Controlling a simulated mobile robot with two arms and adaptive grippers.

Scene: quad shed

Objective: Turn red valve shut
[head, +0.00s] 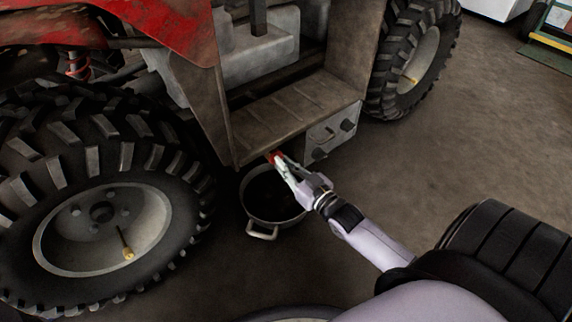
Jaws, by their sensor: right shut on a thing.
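The red valve (272,156) shows as a small red piece at the lower edge of the quad's footwell, above a pan. My right gripper (280,162) reaches in from the lower right and is shut on the red valve. The fingers cover most of the valve, so its turn angle cannot be made out. My left gripper is not in view.
A round metal pan (247,212) with dark contents stands on the floor below the valve. A large knobbly tyre (62,145) is at the left, and another tyre (385,85) is behind. A metal box with knobs (322,134) is just right of the valve. Open floor lies right.

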